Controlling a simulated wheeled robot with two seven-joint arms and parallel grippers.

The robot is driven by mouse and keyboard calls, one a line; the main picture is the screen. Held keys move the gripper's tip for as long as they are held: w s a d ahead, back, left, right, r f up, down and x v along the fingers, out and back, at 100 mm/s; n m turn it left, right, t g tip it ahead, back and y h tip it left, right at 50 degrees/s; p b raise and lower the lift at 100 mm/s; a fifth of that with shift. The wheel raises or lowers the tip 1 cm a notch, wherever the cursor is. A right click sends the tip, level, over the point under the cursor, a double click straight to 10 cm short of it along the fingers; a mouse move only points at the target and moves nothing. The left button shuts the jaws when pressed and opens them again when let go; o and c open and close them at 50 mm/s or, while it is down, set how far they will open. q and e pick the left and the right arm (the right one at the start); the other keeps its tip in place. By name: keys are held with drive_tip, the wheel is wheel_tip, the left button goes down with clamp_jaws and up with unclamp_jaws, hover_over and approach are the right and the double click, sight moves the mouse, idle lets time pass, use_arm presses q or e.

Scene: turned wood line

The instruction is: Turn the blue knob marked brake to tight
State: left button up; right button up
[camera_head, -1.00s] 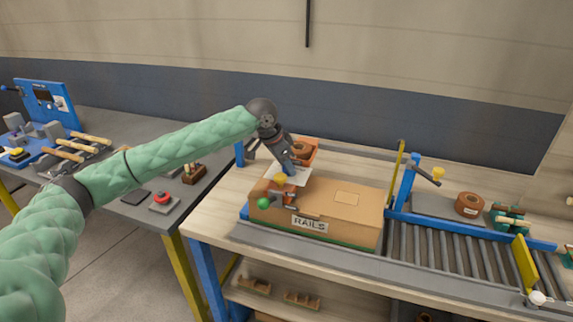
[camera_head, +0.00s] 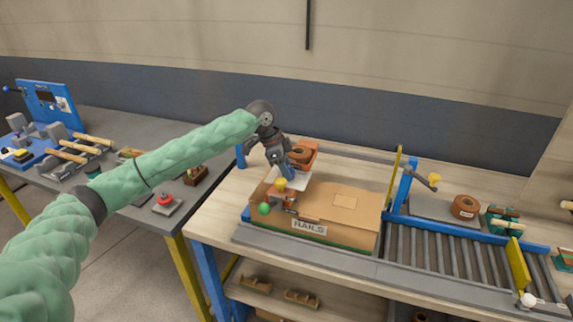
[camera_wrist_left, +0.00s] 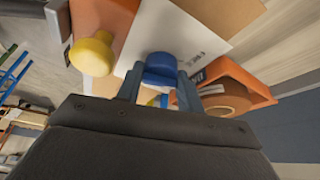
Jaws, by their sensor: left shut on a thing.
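The blue knob (camera_wrist_left: 160,68) sits between the two fingers of my left gripper (camera_wrist_left: 157,80) in the left wrist view. The gripper is shut on it. A white panel with small print lies behind the knob; I cannot read a brake or tight mark. In the head view my left gripper (camera_head: 289,174) reaches down at the back left of the cardboard box, and the blue knob cannot be made out there. A yellow knob (camera_wrist_left: 92,54) is close by on an orange part; it also shows in the head view (camera_head: 280,184). My right gripper is out of view.
A green ball knob (camera_head: 265,209) sticks out near the box (camera_head: 340,215) marked RAILS. An orange tape dispenser (camera_wrist_left: 235,85) stands beside the gripper. A roller conveyor (camera_head: 440,248) lies to the right, and a grey table (camera_head: 130,190) with tools to the left.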

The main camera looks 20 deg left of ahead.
use_arm(q)
drive_tip(key=m+g, duration=0.1)
drive_tip(key=m, duration=0.1)
drive_tip(key=shift+w+m+p, duration=0.1)
drive_tip(key=shift+m+p, duration=0.2)
drive_tip(key=shift+m, duration=0.1)
drive_tip(key=shift+m+g, duration=0.4)
drive_tip(key=shift+m, duration=0.5)
drive_tip(key=shift+w+m+g, duration=0.1)
drive_tip(key=shift+m+g, duration=0.3)
drive_tip(key=shift+m, duration=0.5)
drive_tip(key=m, duration=0.2)
drive_tip(key=shift+w+m+g, duration=0.1)
drive_tip(key=shift+m+g, duration=0.2)
drive_tip(key=shift+g, duration=0.1)
drive_tip(key=shift+m+y, duration=0.3)
drive_tip(key=shift+m, duration=0.1)
drive_tip(key=shift+m+g+b, duration=0.3)
drive_tip(key=shift+b, duration=0.05)
drive_tip(key=shift+m+y, duration=0.3)
drive_tip(key=shift+m, duration=0.4)
drive_tip(key=shift+d+r+m, duration=0.1)
drive_tip(key=shift+m, duration=0.3)
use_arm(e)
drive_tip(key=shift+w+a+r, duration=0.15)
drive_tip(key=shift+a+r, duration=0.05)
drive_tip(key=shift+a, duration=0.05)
